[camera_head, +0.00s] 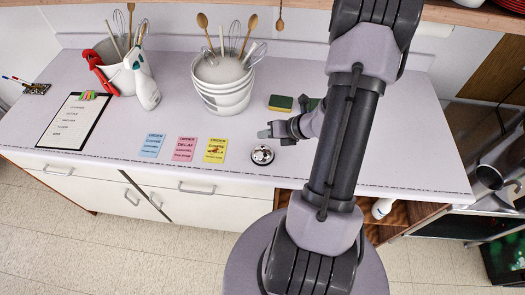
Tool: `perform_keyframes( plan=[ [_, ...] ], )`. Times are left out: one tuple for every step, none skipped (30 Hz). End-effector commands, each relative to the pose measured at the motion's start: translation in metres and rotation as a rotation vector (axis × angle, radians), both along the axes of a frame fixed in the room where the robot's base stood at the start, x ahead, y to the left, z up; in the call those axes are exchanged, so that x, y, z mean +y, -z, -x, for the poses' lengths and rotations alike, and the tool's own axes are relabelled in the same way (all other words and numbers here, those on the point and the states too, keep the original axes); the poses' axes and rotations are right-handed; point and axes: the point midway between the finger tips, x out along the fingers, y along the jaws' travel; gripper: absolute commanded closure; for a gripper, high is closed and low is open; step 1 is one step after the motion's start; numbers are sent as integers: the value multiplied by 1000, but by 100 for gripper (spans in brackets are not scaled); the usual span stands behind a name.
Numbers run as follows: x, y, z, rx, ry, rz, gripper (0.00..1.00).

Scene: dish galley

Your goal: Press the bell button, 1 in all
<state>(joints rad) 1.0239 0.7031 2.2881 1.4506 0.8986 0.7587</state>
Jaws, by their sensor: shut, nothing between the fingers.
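The bell (262,155) is a small round silvery dome on a dark base. It stands upright near the front edge of the pale counter, right of the yellow order card. My gripper (264,133) is shut and empty. In the picture it is just above and behind the bell, pointing left. It looks apart from the bell, but its exact height above the counter is hard to tell. The button on top of the bell is too small to make out clearly.
Blue (152,145), pink (184,149) and yellow (215,150) order cards lie left of the bell. Stacked white bowls (222,95) with utensils stand behind. A sponge (280,103) lies behind my gripper. A clipboard (92,106) and a white spray bottle (146,90) are farther left.

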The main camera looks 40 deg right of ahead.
Motion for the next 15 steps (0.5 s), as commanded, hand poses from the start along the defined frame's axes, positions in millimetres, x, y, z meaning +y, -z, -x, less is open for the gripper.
perform_keyframes(
  plan=[
    [0,14,0,0,0,0,100],
    [0,18,0,0,0,0,100],
    [0,24,0,0,0,0,100],
    [0,28,0,0,0,0,100],
    [0,31,0,0,0,0,100],
    [0,34,0,0,0,0,100],
    [0,35,0,0,-1,1,100],
    [0,36,0,0,-1,1,100],
    [0,37,0,0,-1,1,100],
    [0,37,0,0,-1,1,100],
    [0,36,0,0,-1,1,100],
    [0,35,0,0,-1,1,100],
    [0,35,0,0,-1,1,100],
    [0,35,0,0,-1,1,100],
    [0,35,0,0,-1,1,100]
  ],
)
